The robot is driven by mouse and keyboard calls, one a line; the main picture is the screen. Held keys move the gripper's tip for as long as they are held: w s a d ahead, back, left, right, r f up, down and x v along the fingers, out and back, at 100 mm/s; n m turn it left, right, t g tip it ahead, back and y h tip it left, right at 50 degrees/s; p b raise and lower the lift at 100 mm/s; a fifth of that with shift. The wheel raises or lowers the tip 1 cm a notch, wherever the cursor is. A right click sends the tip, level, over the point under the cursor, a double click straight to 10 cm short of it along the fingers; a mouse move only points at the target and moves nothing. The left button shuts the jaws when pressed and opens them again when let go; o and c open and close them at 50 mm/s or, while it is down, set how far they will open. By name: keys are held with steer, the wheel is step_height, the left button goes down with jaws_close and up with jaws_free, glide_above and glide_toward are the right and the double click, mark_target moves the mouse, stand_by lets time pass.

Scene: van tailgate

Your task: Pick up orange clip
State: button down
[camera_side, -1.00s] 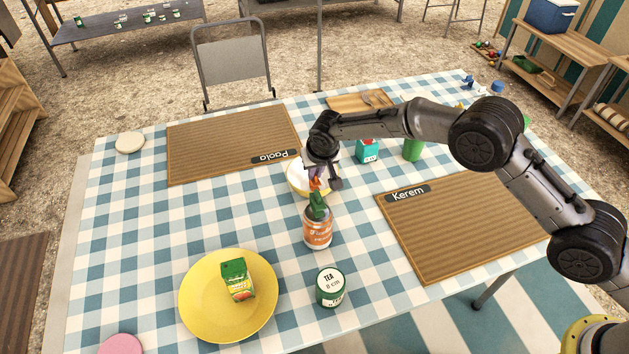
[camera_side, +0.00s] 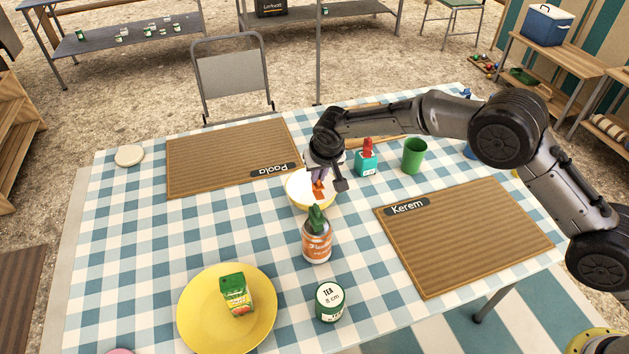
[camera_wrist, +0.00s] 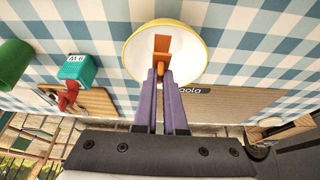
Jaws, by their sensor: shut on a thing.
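My gripper (camera_side: 320,176), with its purple fingers, is shut on the orange clip (camera_side: 319,190). In the wrist view the clip (camera_wrist: 162,45) sticks out beyond the fingertips (camera_wrist: 165,73), in front of the white inside of the yellow-rimmed bowl (camera_wrist: 132,35). In the side view the clip shows before the bowl (camera_side: 294,198), behind the orange-labelled bottle (camera_side: 317,243). The clip looks clear of the bowl, but its exact height is hard to tell. The fingers hide part of it.
A green clip (camera_side: 316,217) is on the bottle's top. A teal box (camera_side: 366,166) with a red clip (camera_side: 368,147) and a green cup (camera_side: 413,156) stand right of the bowl. A tea tin (camera_side: 330,303) and yellow plate (camera_side: 205,328) with a carton (camera_side: 237,294) are nearer.

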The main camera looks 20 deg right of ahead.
steer(key=shift+s+d+r+n+t+y, duration=1.3)
steer(key=shift+s+d+r+n, duration=1.2)
steer(key=shift+s+d+r, duration=2.2)
steer(key=shift+w+a+r+x, duration=0.3)
steer(key=shift+a+x, duration=0.25)
steer(key=shift+x, duration=2.35)
steer(key=shift+w+a+r+x, duration=0.25)
steer(key=shift+a+x, duration=0.25)
steer(key=shift+x, duration=2.45)
steer(key=shift+w+a+r+x, duration=0.2)
steer(key=shift+a+r+x, duration=0.3)
steer(key=shift+x, duration=2.4)
steer(key=shift+f, duration=0.5)
